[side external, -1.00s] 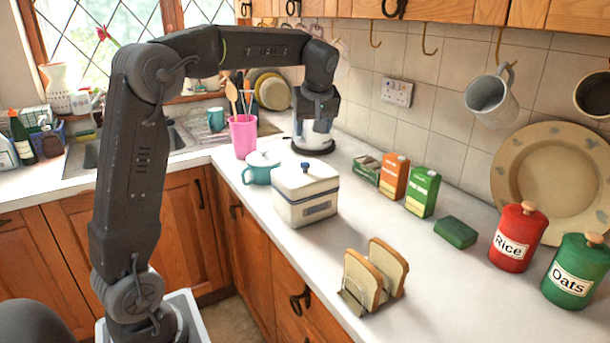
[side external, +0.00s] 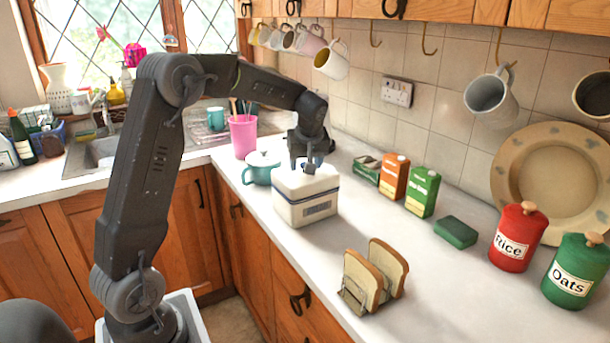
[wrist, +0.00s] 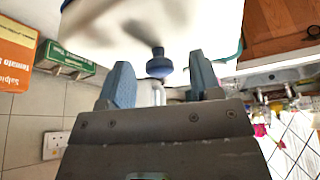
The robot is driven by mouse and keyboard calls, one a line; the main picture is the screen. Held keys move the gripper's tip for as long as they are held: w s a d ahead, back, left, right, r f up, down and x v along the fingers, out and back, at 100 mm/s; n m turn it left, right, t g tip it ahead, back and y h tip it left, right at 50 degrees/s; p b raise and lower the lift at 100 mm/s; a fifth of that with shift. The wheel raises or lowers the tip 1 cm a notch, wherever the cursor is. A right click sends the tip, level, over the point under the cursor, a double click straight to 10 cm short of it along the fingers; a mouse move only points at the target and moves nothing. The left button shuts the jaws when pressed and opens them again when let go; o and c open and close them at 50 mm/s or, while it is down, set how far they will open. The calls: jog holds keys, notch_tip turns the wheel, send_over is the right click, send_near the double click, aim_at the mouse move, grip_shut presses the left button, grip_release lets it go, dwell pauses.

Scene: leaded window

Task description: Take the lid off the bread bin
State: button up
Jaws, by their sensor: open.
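The bread bin (side external: 305,207) is a white box with a dark blue line near its top, standing on the counter. Its white lid (side external: 288,179) is on it. In the wrist view the lid's blue knob (wrist: 159,65) shows between the fingers. My gripper (side external: 306,168) is just above the lid, pointing down, with a finger on each side of the knob. In the wrist view my gripper (wrist: 160,80) is open, with gaps between both fingers and the knob. In the side view the gripper mostly hides the knob.
A teal lidded pot (side external: 262,168) stands close behind the bin to the left. A toast rack with bread (side external: 375,275) is in front. Orange (side external: 394,176) and green (side external: 422,192) cartons stand to the right. The counter between the bin and the green sponge (side external: 456,232) is clear.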

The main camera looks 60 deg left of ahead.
jog(key=c, duration=1.1)
jog(key=shift+r, duration=0.1)
